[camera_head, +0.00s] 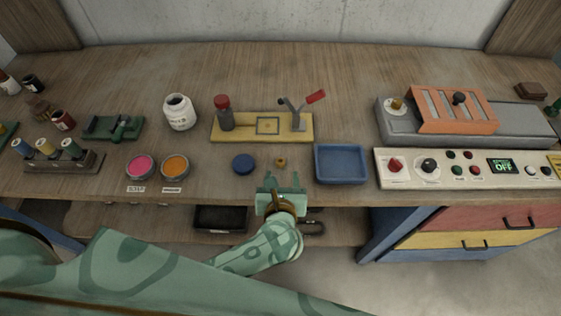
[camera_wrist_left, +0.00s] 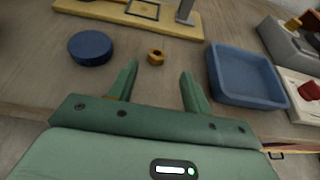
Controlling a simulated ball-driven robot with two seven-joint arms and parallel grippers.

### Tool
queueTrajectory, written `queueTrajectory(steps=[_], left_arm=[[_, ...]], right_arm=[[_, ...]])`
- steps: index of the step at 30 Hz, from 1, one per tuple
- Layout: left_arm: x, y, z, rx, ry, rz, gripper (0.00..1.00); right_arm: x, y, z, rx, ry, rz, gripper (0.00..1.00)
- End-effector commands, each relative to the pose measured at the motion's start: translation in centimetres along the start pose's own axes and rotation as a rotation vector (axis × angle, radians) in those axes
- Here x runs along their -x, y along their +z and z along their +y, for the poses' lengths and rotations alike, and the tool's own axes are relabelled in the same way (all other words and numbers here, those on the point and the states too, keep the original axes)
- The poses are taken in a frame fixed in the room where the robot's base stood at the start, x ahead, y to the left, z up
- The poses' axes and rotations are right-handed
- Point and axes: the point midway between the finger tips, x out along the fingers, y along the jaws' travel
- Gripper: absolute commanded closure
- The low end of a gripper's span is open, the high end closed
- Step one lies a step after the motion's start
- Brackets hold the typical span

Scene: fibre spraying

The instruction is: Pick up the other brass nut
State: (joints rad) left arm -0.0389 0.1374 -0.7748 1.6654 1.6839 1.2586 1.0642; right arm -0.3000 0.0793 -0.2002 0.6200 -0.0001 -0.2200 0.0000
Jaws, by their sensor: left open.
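A small brass nut (camera_head: 281,161) lies on the bench between a round blue lid (camera_head: 243,163) and an empty blue tray (camera_head: 341,163). In the left wrist view the nut (camera_wrist_left: 156,57) lies just beyond the fingertips, roughly centred between them. A second brass piece (camera_head: 397,104), perhaps a nut, sits on the grey machine at the right. My left gripper (camera_head: 282,180) is open and empty at the bench's front edge, pointing at the nut; its two fingers (camera_wrist_left: 158,75) also show in the left wrist view. My right gripper is not visible.
A yellow board (camera_head: 262,138) with a red-capped bottle and a small stand lies behind the nut. A control panel (camera_head: 468,169) reading OFF stands right of the tray. Pink (camera_head: 140,166) and orange (camera_head: 173,167) pots stand at the left. Bare wood surrounds the nut.

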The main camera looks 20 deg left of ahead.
Motion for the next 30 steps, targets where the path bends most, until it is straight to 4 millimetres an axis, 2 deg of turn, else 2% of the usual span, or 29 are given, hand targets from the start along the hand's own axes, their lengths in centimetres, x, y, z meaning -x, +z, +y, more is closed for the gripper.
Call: queueTrajectory(steps=[5,12,21,26,27,30], left_arm=[[-1.5,0.1,0.2,-0.001,0.001,-0.002,0.51],[-5.2,0.1,0.5,-0.001,0.000,-0.002,0.51],[-5.8,0.1,0.5,0.000,0.000,0.000,0.51],[-5.8,0.1,0.5,0.000,0.000,-0.001,0.95],[-5.8,0.1,0.5,0.000,0.000,-0.001,0.99],[-5.8,0.1,0.5,0.000,0.000,-0.001,0.99]], right_arm=[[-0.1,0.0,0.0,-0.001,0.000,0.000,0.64],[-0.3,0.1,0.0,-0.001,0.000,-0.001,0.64],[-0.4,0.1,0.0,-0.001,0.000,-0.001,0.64],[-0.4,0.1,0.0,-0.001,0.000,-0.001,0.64],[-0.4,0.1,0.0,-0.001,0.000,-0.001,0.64],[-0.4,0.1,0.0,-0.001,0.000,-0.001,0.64]])
